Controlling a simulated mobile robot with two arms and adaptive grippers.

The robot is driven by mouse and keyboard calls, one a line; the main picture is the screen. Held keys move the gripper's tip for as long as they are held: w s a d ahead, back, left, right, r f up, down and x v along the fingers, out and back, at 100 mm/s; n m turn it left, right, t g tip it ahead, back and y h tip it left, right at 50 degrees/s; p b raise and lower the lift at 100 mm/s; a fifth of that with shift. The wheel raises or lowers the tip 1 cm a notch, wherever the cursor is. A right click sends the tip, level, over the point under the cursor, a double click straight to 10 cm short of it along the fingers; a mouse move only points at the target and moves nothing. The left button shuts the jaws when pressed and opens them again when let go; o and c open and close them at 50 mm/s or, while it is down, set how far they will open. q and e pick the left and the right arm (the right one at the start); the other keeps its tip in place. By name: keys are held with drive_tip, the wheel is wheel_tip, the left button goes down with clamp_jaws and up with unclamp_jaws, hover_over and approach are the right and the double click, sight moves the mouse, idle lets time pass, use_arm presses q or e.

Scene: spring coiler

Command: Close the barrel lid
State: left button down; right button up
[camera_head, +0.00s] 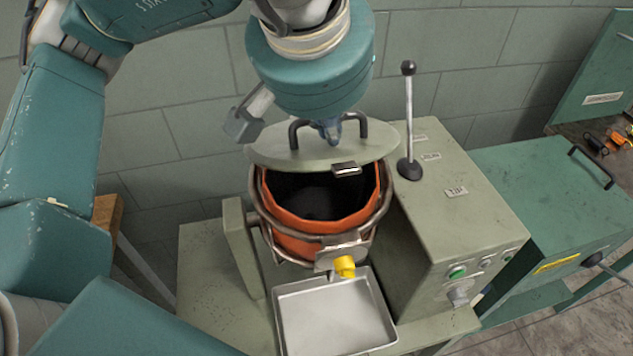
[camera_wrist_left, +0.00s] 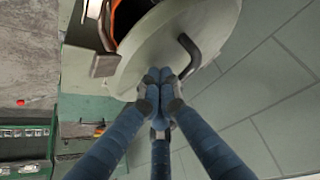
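The barrel (camera_head: 315,226) is orange with a metal band and stands with its dark mouth partly uncovered. Its round grey-green lid (camera_head: 270,148) is tilted above the mouth, raised at the front. The lid also shows in the left wrist view (camera_wrist_left: 205,22). My left gripper (camera_head: 331,132) is at the middle of the dark lid handle (camera_head: 363,124). In the left wrist view its blue fingers (camera_wrist_left: 161,84) come together where the handle (camera_wrist_left: 191,47) runs in among them, hiding part of it. My right gripper is not in view.
A grey-green machine with a tall lever (camera_head: 409,115) stands close on the right. A metal tray (camera_head: 335,315) lies below a yellow tap (camera_head: 344,266) on the barrel. A green case (camera_head: 545,205) is further right. The wall is close behind.

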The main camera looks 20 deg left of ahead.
use_arm(q)
drive_tip(key=shift+s+d+f+b, duration=0.25)
drive_tip(key=shift+s+f+b, duration=0.05)
drive_tip(key=shift+f, duration=0.35)
drive_tip(key=shift+s+f+b, duration=0.1)
drive_tip(key=shift+f+b, duration=0.3)
drive_tip(key=f+b, duration=0.2)
drive_tip(key=s+d+f+b, duration=0.1)
drive_tip(key=f, duration=0.1)
drive_tip(key=shift+s+r, duration=0.1)
drive_tip(key=shift+r, duration=0.05)
